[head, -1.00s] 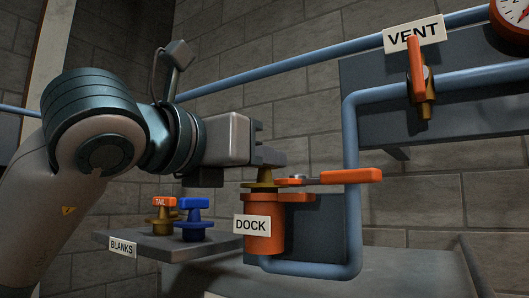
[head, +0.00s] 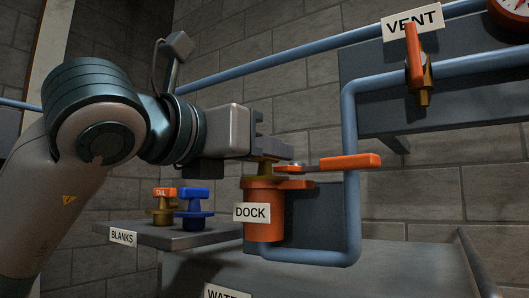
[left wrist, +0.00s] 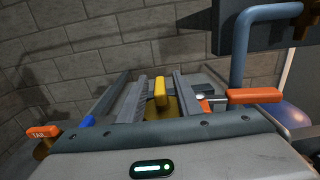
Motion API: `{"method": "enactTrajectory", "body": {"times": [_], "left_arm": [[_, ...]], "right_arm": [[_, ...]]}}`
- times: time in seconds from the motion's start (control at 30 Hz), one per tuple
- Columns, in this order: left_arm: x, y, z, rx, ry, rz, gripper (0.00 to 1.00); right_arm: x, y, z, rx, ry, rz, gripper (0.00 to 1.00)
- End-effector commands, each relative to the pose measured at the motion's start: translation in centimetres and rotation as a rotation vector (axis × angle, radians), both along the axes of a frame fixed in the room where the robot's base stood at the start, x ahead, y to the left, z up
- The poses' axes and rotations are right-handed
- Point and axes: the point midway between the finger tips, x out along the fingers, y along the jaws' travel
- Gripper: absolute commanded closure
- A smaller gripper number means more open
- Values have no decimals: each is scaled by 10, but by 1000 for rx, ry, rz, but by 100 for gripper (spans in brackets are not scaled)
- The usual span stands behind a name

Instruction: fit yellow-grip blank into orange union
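The orange union (head: 262,225), labelled DOCK, stands upright at the centre of the head view. The yellow-grip blank has its brass body (head: 264,170) at the union's mouth; its seating depth is hidden. Its yellow grip (left wrist: 160,94) stands between my left fingers in the left wrist view. My left gripper (head: 275,152) is over the union, and the wrist view (left wrist: 161,98) shows its fingers open around the grip, with gaps at both sides. My right gripper is not in view.
A shelf (head: 180,236) labelled BLANKS holds an orange TAIL blank (head: 163,200) and a blue blank (head: 194,200). An orange-handled lever (head: 348,162) extends right from the union. A blue pipe (head: 350,190) rises close behind it to the VENT valve (head: 415,60).

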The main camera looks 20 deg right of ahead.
Motion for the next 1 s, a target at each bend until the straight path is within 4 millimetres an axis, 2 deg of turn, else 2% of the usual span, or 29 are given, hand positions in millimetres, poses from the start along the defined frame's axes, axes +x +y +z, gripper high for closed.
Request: {"method": "enactTrajectory", "body": {"times": [0.27, 0.5, 0.57, 1.0], "left_arm": [[0, 0, 2, 0, 0, 0, 69], [0, 1, 10, 0, 0, 1, 69], [-5, 7, 4, 0, -1, 1, 69], [-49, 64, 3, -2, -4, 2, 69]], "right_arm": [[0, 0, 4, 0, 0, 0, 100], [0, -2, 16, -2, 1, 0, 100], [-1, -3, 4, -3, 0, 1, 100], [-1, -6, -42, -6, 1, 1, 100]]}}
